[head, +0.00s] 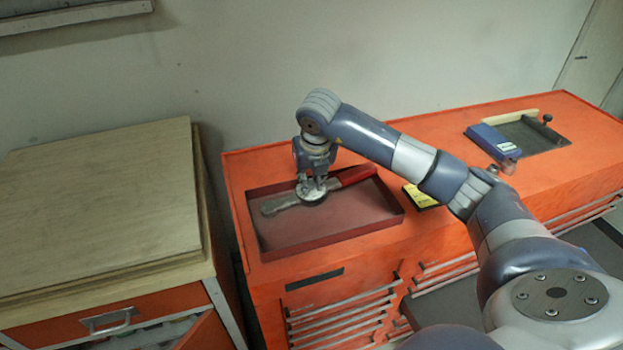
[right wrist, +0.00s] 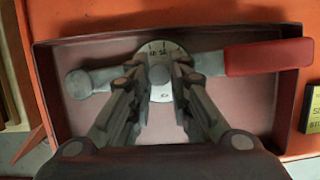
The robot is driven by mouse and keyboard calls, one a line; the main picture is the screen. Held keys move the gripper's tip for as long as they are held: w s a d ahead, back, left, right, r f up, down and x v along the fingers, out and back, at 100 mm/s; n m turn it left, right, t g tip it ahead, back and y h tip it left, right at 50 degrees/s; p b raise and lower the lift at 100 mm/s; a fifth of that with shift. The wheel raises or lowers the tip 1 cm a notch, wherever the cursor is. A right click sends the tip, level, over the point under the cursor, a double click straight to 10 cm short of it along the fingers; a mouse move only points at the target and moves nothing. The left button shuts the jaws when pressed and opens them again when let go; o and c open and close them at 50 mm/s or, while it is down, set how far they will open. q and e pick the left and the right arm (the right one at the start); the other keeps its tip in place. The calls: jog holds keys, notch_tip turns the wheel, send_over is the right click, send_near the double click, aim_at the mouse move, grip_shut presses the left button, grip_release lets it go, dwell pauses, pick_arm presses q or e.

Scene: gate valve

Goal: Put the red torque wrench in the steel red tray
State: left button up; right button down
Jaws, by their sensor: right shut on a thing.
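The torque wrench has a red handle (head: 353,176), a grey shaft (head: 280,206) and a round white dial (right wrist: 160,80). My right gripper (head: 312,190) comes down from above over the tray and is shut on the wrench at the dial. I cannot tell whether the wrench touches the tray floor (right wrist: 235,115). My left gripper is not in view.
The tray sits on an orange tool cabinet (head: 440,130). A black and yellow box (head: 420,197) stands just right of the tray. A wooden-topped cabinet (head: 100,200) stands left, across a gap.

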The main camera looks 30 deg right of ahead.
jog(key=shift+s+a+f, duration=0.15)
jog(key=shift+s+f, duration=0.15)
jog(key=shift+f, duration=0.35)
jog(key=c, duration=1.5)
grip_release()
jog(key=shift+s+f, duration=0.1)
jog(key=shift+s, duration=0.1)
jog(key=shift+o, duration=0.2)
jog(key=shift+w, duration=0.1)
jog(key=shift+w+f, duration=0.1)
jog(key=shift+f, duration=0.05)
jog(key=w+d+b+v, duration=0.1)
jog(key=b+v, duration=0.2)
jog(key=v, duration=0.9)
jog(key=shift+a+r, duration=0.35)
